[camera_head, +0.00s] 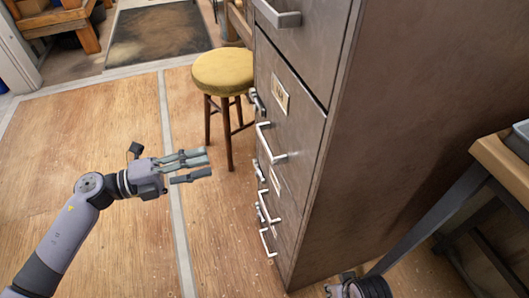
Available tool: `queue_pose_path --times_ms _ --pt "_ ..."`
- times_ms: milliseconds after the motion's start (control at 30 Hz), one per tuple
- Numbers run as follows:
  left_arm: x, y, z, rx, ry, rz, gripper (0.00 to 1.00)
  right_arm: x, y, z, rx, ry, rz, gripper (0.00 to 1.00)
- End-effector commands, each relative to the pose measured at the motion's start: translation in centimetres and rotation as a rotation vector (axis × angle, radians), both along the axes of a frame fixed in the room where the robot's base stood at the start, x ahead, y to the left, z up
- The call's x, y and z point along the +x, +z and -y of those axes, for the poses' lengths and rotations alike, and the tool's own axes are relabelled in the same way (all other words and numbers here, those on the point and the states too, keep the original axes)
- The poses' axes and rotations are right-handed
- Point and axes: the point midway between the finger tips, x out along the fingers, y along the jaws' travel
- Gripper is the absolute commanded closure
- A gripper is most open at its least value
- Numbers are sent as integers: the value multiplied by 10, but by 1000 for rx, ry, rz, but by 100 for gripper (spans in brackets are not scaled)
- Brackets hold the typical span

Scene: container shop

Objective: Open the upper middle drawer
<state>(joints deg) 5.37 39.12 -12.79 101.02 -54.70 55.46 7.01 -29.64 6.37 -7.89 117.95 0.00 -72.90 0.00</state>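A tall brown metal filing cabinet (420,100) stands right of centre, its drawer fronts facing left. The upper drawer with a label (280,95) has a silver bar handle (272,145) and looks shut. Another drawer handle (277,14) is above it, and more handles (268,207) are below. I cannot tell for sure which one counts as upper middle. My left gripper (206,164) is left of the cabinet, its fingers straight, spread and empty, apart from the handles. My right gripper (345,287) is partly cut off at the bottom edge, by the cabinet's lower corner.
A stool (223,72) with a yellow round seat stands behind my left gripper, close to the cabinet front. A wooden-topped table (500,165) with metal legs is at the right. The wooden floor (95,140) at the left is clear. A dark mat (158,32) lies at the back.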

Motion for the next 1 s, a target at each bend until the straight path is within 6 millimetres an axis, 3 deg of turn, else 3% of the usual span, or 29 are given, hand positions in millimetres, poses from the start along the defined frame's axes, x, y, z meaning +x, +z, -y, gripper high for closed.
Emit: queue_pose_path --times_ms 600,800,1000 --pt "40 2 123 -7 0 -1 63 0 -5 -1 1 0 -1 68" --pt "48 1 145 -5 2 -3 63 0 -4 -1 0 0 -4 68" --pt "50 1 151 -3 2 -1 63 0 -2 -1 1 0 -2 68"
